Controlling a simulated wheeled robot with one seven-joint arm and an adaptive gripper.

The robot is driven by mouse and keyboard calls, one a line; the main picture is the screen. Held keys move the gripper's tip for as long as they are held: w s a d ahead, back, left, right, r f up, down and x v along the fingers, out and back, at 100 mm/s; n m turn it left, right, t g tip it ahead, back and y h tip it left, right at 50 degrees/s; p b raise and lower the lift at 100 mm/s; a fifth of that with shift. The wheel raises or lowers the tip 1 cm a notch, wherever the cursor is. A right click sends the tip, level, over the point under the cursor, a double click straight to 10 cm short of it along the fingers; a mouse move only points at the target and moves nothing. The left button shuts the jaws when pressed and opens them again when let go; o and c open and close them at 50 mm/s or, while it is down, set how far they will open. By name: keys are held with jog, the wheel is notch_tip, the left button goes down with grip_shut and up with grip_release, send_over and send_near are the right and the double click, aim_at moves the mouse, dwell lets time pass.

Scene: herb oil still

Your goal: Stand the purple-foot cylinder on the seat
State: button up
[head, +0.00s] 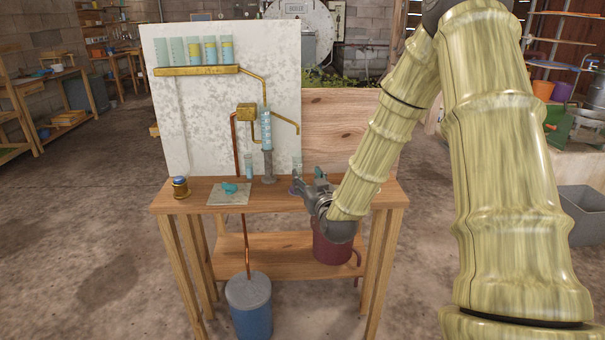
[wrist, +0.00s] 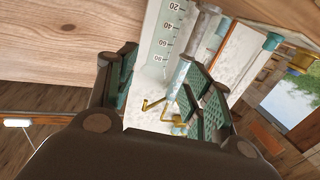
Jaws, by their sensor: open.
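My gripper (head: 309,181) is low over the right part of the bench top; its open fingers also show in the wrist view (wrist: 162,82). A clear cylinder with a printed scale (wrist: 166,42) lies in line with the gap between the fingers, and no grip on it shows. A small clear cylinder (head: 297,162) stands just behind my fingers in the head view, its lower end hidden. Another small cylinder (head: 249,168) stands farther left. A tall light-blue cylinder (head: 266,130) is above a grey post (head: 268,165). I cannot make out a purple foot or identify the seat.
A pale backboard (head: 190,120) carries a brass shelf (head: 196,71) with several cylinders. A brass box and pipes (head: 246,112) project near the post. A jar (head: 180,187) and a mat (head: 229,199) with teal items are at left. The bench front (head: 270,203) is mostly clear.

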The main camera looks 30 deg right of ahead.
jog(key=s+a+f+n+g+y, duration=0.1)
jog(key=s+a+f+g, duration=0.3)
jog(key=f, duration=0.6)
jog(key=s+a+f+g+y, duration=0.1)
jog(key=s+a+f+y, duration=0.1)
jog(key=s+a+f, duration=0.55)
jog(key=s+a+f+n+g+y, duration=0.1)
jog(key=s+a+f+g, duration=0.15)
jog(key=f, duration=0.85)
jog(key=s+a+f+g, duration=0.3)
jog(key=s+a+f, duration=0.1)
jog(key=s, duration=0.5)
jog(key=s+a+f+g, duration=0.3)
jog(key=s+f, duration=0.4)
jog(key=s, duration=0.3)
jog(key=s+a+f+g+y, duration=0.1)
jog(key=s+a+f+g, duration=0.3)
jog(key=s, duration=0.6)
notch_tip(320, 180, down, 2)
jog(key=shift+s+a+n, duration=0.15)
jog(key=shift+a+n, duration=0.25)
jog(key=shift+a, duration=0.05)
